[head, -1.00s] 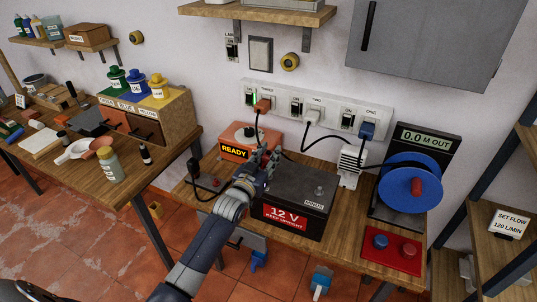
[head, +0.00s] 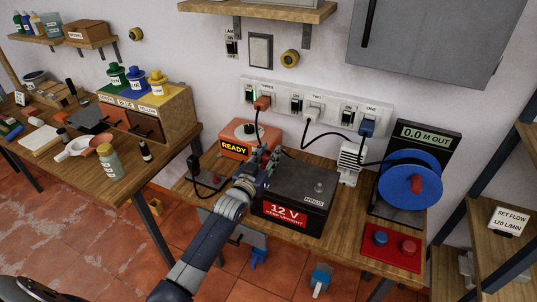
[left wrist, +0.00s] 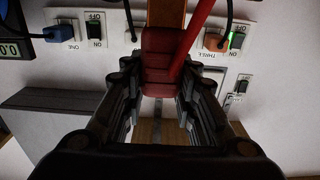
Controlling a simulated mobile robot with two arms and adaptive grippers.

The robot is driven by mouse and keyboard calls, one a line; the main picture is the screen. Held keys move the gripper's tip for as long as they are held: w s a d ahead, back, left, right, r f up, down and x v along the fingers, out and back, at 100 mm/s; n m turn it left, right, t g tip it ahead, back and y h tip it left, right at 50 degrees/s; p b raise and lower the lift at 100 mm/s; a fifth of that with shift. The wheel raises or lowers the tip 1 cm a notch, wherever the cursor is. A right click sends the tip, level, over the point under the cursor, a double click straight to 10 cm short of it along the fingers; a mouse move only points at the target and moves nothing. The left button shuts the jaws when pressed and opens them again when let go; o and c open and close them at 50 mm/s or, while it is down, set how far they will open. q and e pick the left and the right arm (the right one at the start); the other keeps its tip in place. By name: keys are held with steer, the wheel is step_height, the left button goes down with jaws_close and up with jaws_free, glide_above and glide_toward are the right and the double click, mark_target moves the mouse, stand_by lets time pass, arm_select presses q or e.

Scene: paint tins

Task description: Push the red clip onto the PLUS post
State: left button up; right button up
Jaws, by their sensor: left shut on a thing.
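The red clip (left wrist: 162,62) is between the fingertips of my left gripper (left wrist: 160,85) in the left wrist view, with a red lead running up from it. In the head view, my left gripper (head: 265,163) is at the left end of the black 12 V battery (head: 320,207), shut on the clip, which the fingers hide there. The MINUS post (head: 319,187) shows at the battery's right side. The PLUS post is hidden behind my gripper, so I cannot tell whether the clip touches it. My right gripper is not in view.
An orange charger reading READY (head: 236,148) stands behind the gripper. A socket strip (head: 330,113) with plugged cables is on the wall. A blue reel (head: 400,187) and a red panel with two knobs (head: 391,254) are at the right. Bench space shows left of the panel.

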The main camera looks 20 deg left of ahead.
arm_select(q)
steer(key=shift+f, duration=0.25)
steer(key=o, duration=1)
steer(key=shift+s, duration=0.1)
steer(key=s, duration=1.1)
steer(key=shift+s+a, duration=0.1)
steer(key=shift+s, duration=0.3)
